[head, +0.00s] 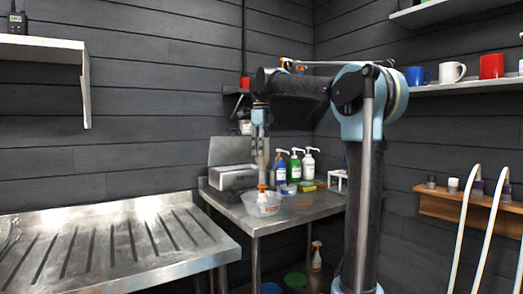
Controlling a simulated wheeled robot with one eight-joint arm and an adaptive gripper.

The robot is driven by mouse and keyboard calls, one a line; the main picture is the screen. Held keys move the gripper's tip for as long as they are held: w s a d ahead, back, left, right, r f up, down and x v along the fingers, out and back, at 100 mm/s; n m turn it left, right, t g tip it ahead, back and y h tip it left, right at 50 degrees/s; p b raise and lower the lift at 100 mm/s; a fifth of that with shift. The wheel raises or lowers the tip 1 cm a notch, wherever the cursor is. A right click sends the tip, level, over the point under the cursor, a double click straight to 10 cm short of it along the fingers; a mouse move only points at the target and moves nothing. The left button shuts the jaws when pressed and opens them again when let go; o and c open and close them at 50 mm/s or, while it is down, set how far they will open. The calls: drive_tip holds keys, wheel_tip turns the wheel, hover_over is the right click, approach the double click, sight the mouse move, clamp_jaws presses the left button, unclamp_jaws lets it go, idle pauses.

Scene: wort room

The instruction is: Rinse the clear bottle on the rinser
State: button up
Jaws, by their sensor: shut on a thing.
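My gripper (260,138) points down over the steel corner table and is shut on the clear bottle (262,163). The bottle is thin and see-through, hanging below the fingers; which end is up is too small to tell. The rinser (265,207) is a clear, shallow bowl with an orange part standing in its middle, at the front of the corner table. The bottle is above the rinser, nearly in line with its orange part in this view. Whether they touch cannot be told.
The corner table (305,209) also bears a grey box (232,178), pump bottles (295,165) and a white rack (338,181). A slotted steel drainboard (110,245) stands at left. Shelves with mugs (452,72) and white hoses (467,225) are at right.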

drive_tip(key=shift+f, duration=1)
idle(1.0)
drive_tip(key=shift+r, duration=0.85)
drive_tip(key=shift+f, duration=1.05)
drive_tip(key=shift+r, duration=0.2)
idle(0.5)
drive_tip(key=shift+r, duration=0.85)
drive_tip(key=shift+f, duration=0.8)
idle(0.9)
drive_tip(key=shift+r, duration=0.8)
